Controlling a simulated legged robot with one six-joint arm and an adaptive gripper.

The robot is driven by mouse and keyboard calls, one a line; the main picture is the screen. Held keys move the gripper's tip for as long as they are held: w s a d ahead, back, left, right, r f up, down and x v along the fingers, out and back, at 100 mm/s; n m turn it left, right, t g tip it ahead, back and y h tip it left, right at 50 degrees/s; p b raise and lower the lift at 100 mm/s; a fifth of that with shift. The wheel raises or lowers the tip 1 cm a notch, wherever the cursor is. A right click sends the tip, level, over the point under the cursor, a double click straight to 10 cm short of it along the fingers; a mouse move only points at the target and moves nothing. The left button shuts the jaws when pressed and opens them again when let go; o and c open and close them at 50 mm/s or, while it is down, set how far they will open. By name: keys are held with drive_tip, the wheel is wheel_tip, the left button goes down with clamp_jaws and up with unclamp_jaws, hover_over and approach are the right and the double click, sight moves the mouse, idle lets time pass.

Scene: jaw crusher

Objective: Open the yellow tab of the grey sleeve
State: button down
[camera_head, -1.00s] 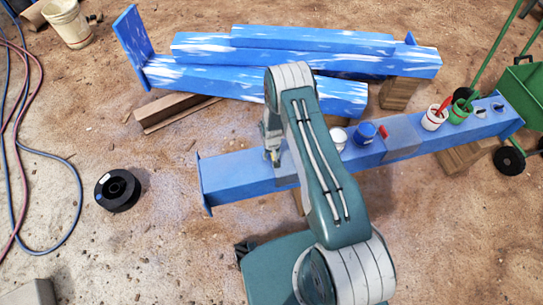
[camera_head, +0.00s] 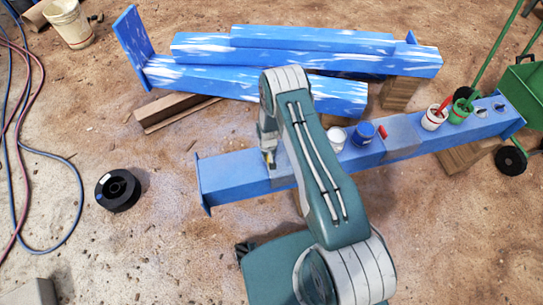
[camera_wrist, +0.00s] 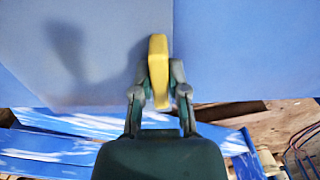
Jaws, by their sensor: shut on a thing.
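The grey sleeve (camera_head: 283,172) wraps the blue beam left of the beam's middle in the head view, partly hidden by my arm. In the wrist view the sleeve's greyish face (camera_wrist: 85,50) fills the upper left, with an edge down the middle. The yellow tab (camera_wrist: 158,58) stands at that edge, seen almost edge-on. My gripper (camera_wrist: 160,82) is shut on the tab, one finger on each side of it. In the head view my gripper (camera_head: 269,157) is small above the beam at the sleeve's left end, with a spot of yellow at its tip.
The blue beam (camera_head: 228,175) runs left to right, with a second grey sleeve (camera_head: 402,137) farther right. A white pot (camera_head: 337,139), a blue pot (camera_head: 362,133) and other paint pots stand on it. Blue-and-white beams (camera_head: 300,70) lie behind. A black spool (camera_head: 118,190) lies left.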

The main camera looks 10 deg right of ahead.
sight(216, 173)
drive_tip(key=a, duration=2.1)
drive_tip(key=shift+a, duration=0.35)
drive_tip(key=shift+f, duration=0.1)
drive_tip(key=c, duration=0.6)
unclamp_jaws()
drive_tip(key=shift+c, duration=0.2)
wheel_tip(216, 173, up, 12)
